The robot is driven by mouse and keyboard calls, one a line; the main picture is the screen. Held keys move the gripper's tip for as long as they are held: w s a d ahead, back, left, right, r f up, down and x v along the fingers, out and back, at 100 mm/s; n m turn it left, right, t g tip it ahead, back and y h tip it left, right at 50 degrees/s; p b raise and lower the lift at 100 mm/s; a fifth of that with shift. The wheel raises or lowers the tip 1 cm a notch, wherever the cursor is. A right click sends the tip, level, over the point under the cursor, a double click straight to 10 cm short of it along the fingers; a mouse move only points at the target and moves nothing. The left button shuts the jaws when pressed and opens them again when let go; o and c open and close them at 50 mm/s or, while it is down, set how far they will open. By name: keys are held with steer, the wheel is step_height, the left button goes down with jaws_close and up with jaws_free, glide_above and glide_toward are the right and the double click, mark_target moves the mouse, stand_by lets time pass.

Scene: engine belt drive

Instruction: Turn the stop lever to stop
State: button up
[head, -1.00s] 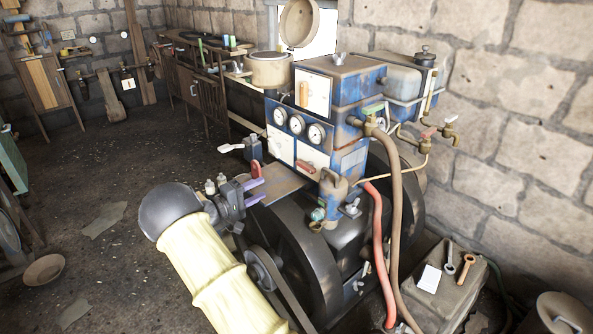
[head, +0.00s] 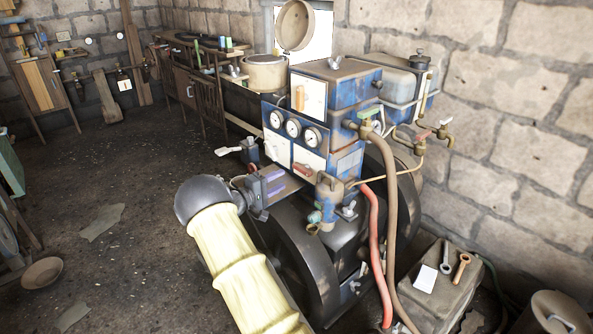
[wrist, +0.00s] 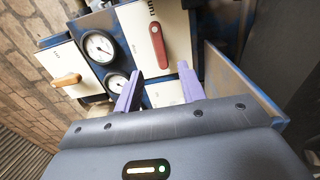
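The red lever (head: 303,168) sits on a white plate on the lower front of the blue engine housing. In the wrist view the red lever (wrist: 157,46) lies ahead of my fingers, on a plate with lettering that appears to read "RUN". My gripper (head: 274,181) is close to the panel, just left of and below the red lever. In the wrist view my gripper (wrist: 160,90) has its two purple fingers spread apart with nothing between them. The lever is beyond the fingertips and looks untouched. An orange lever (wrist: 67,80) is on another white plate.
Dial gauges (head: 293,127) sit above the red lever's plate. A blue pump-like part (head: 328,195) and a red hose (head: 374,250) stand right of my gripper. A large dark flywheel (head: 300,250) is below. Open floor (head: 130,200) lies to the left.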

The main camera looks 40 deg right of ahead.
mark_target(299, 170)
steer(key=d, duration=0.2)
steer(key=d+p, duration=0.1)
steer(key=d, duration=0.5)
steer(key=shift+w+d, duration=0.2)
steer(key=shift+w, duration=0.15)
jaws_close()
